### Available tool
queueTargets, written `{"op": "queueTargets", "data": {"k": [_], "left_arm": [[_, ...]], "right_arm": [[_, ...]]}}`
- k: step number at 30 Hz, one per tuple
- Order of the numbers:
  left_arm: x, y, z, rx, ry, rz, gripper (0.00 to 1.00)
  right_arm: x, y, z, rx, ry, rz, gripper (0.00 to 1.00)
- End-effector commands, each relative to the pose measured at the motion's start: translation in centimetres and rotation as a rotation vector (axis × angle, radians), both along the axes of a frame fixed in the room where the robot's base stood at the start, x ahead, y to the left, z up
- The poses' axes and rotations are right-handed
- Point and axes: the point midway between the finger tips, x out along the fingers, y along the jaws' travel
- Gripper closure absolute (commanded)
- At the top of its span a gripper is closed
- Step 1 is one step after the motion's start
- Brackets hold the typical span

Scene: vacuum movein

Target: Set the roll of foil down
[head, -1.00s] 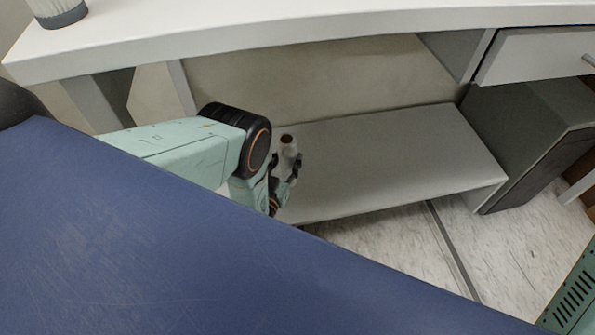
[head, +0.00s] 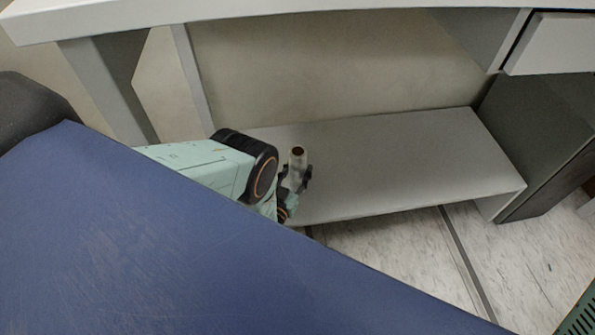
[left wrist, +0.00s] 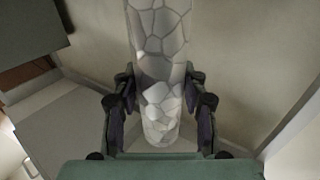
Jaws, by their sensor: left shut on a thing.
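The roll of foil (head: 297,160) is a pale cylinder with a dark brown end facing up in the head view. In the left wrist view the roll (left wrist: 159,45) shows a crackled grey-white surface and runs down between the fingers. My left gripper (head: 298,178) is shut on it, with a finger on each side in the left wrist view (left wrist: 160,100). The roll stands roughly upright at the left part of the low grey shelf (head: 400,160). Its lower end is hidden, so I cannot tell whether it touches the shelf. My right gripper is not in view.
The white tabletop (head: 270,14) runs above the shelf. A drawer (head: 555,42) and a dark grey cabinet side (head: 540,145) bound it on the right. The shelf is bare right of the roll. A blue surface (head: 150,235) fills the lower left foreground.

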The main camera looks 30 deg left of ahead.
Motion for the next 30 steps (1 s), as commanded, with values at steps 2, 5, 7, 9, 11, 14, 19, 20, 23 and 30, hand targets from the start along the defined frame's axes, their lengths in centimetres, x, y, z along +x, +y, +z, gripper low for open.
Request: {"op": "queueTargets", "data": {"k": [2, 5, 7, 9, 11, 14, 19, 20, 23, 30], "left_arm": [[0.04, -0.03, -0.11, 0.0, -0.003, 0.0, 1.0], [-0.02, -0.03, -0.22, 0.0, 0.001, 0.0, 0.5], [-0.02, -0.03, -0.21, 0.0, 0.001, 0.0, 0.44], [-0.02, -0.03, -0.21, 0.0, 0.001, 0.0, 0.38], [-0.02, -0.03, -0.22, 0.0, 0.001, 0.0, 0.34], [-0.02, -0.03, -0.22, 0.0, 0.001, 0.0, 0.34], [-0.02, -0.03, -0.21, 0.0, 0.001, 0.0, 0.34], [-0.02, -0.03, -0.19, 0.0, 0.001, 0.0, 0.34], [-0.01, -0.03, -0.04, 0.0, 0.001, 0.0, 0.34], [-0.15, -0.05, 0.0, 0.0, 0.001, -0.001, 0.34]], "right_arm": [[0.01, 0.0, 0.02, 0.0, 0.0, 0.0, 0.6], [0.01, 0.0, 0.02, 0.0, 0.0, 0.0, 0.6], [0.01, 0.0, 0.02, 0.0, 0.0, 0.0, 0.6], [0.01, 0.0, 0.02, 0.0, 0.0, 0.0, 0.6], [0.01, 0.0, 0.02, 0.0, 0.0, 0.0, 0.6], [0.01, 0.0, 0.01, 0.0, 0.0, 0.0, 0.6], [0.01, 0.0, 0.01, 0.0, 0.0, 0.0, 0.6], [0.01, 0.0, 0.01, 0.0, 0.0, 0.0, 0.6], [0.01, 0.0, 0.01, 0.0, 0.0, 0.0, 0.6], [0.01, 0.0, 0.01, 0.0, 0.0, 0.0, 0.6]]}}
